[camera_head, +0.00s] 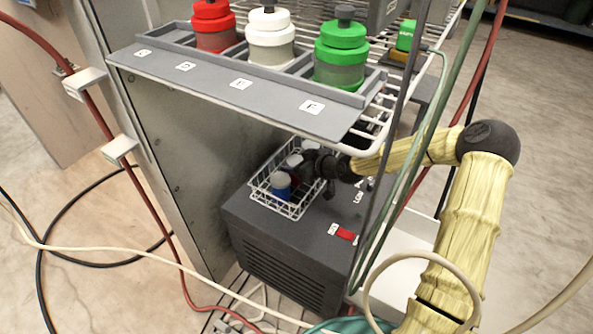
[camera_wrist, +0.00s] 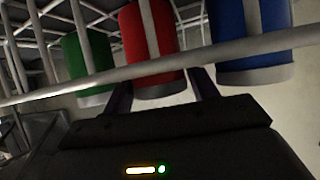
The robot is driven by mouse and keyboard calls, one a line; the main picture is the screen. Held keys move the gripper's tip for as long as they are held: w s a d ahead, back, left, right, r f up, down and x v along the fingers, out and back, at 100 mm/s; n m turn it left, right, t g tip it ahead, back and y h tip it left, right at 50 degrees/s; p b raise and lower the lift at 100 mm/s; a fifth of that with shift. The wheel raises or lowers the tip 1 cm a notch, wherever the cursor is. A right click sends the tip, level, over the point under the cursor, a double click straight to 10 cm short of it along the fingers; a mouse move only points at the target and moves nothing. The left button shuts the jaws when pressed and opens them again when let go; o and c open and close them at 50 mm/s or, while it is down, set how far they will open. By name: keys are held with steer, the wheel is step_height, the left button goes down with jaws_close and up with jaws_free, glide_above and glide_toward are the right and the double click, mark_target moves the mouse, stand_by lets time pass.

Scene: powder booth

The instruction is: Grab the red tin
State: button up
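In the wrist view the red tin (camera_wrist: 150,45) stands in the middle, behind white basket wires, with a green tin (camera_wrist: 88,62) to its left and a blue tin (camera_wrist: 250,40) to its right. My gripper (camera_wrist: 162,93) has its two dark fingers apart, one on either side of the red tin's lower end. I see no clear contact, and wires partly cover the fingertips. In the head view my gripper (camera_head: 322,172) is at the right side of the white wire basket (camera_head: 291,212). The blue tin (camera_head: 281,185) shows there; my gripper hides much of the rest.
The basket sits on a dark grey machine (camera_head: 285,245) under a wire shelf. On the shelf, a grey rack (camera_head: 230,92) holds red, white and green bottles. Hoses and cables (camera_head: 425,130) hang close to my arm. A metal panel (camera_head: 200,160) stands left.

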steer(key=c, duration=0.7)
step_height(320, 180, up, 10)
steer(key=p, duration=0.5)
steer(key=shift+w, duration=0.1)
steer(key=shift+w, duration=0.1)
